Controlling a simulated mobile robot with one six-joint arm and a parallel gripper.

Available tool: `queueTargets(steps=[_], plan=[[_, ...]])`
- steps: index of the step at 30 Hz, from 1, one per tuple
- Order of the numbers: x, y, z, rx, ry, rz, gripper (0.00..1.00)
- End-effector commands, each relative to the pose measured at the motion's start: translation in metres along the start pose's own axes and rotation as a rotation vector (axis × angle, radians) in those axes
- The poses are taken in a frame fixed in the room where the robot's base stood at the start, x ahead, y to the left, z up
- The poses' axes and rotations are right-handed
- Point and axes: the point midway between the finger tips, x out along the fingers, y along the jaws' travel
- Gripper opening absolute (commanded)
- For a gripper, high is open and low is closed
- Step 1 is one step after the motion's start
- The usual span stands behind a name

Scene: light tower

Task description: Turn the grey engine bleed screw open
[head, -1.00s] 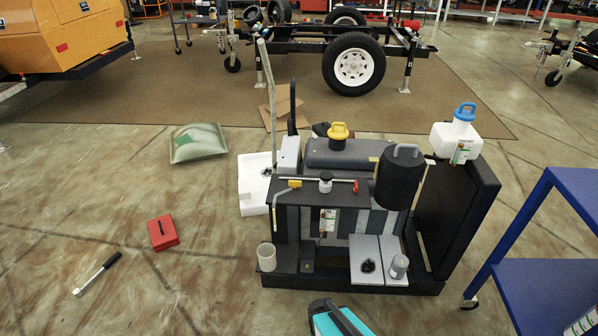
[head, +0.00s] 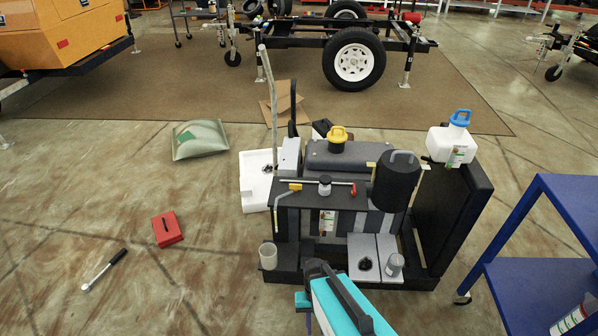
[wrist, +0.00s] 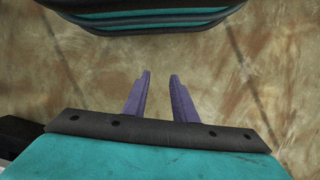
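The engine unit (head: 345,150) stands on the floor in the middle of the head view. A small grey-white knob (head: 325,186) sits on its top shelf by a thin rod with yellow and red ends. I cannot tell for sure whether this knob is the bleed screw. My gripper (wrist: 159,73) shows two purple fingers apart in the wrist view, with nothing between them and bare floor beyond. In the head view my teal arm is at the bottom, in front of the engine unit, and hides part of its base; the fingertips are not clear there.
A blue cart (head: 545,270) stands at the right. A white tank (head: 450,146) with a blue cap sits on the black panel. A red box (head: 167,230) and a ratchet (head: 103,270) lie on the floor at left, with free floor around them.

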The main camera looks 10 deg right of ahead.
Motion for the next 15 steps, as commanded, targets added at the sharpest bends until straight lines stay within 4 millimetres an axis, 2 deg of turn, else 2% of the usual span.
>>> queueTargets(steps=[1, 8, 15], plan=[[-0.030, -0.002, -0.006, 0.026, 0.019, -0.010, 0.25], [-0.120, -0.009, -0.034, 0.153, 0.083, -0.057, 0.25], [-0.219, -0.014, -0.057, 0.279, 0.146, -0.112, 0.25]])
